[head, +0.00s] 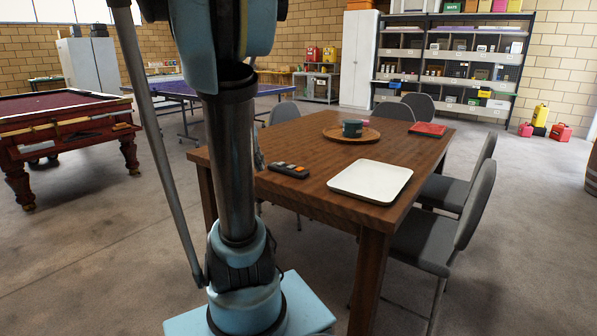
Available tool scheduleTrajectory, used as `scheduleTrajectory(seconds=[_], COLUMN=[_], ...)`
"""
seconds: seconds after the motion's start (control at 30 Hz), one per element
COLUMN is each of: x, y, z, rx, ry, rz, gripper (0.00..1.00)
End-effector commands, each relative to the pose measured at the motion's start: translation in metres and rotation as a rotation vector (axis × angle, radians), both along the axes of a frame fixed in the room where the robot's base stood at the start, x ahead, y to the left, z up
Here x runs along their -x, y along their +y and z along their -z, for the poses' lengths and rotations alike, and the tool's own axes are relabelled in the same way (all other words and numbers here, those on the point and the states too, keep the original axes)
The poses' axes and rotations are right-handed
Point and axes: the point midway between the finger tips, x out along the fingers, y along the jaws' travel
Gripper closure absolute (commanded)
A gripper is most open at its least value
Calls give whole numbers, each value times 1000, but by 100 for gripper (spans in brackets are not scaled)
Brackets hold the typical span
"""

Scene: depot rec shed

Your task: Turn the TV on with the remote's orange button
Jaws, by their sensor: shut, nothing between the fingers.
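The remote (289,171) is a dark handset with small orange and pale buttons, lying flat on the wooden table (318,196) near its left edge. It is too small to tell the orange buttons apart. My gripper (259,157) shows only as a dark sliver beside my arm, above the table's left edge and just left of the remote. It is shut and empty, and appears apart from the remote. My arm hides most of it. No TV is in view.
A white tray (370,182) lies right of the remote. Behind it are a round wooden tray (338,136) with a dark mug (352,129) and a red book (428,129). Grey chairs (450,235) stand around the table. A pool table (60,118) stands left; the floor between is clear.

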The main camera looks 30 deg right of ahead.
Motion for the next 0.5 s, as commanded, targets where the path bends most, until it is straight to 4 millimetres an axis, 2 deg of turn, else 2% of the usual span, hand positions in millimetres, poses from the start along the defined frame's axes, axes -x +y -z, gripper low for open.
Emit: scheduleTrajectory(seconds=[0.03,0.2,0.5], x=[-11,-38,-77], y=[-17,-70,-164], z=[-5,-19,-31], rx=[25,114,274], ry=[1,2,-5], rz=[43,190,426], gripper=[100,100,100])
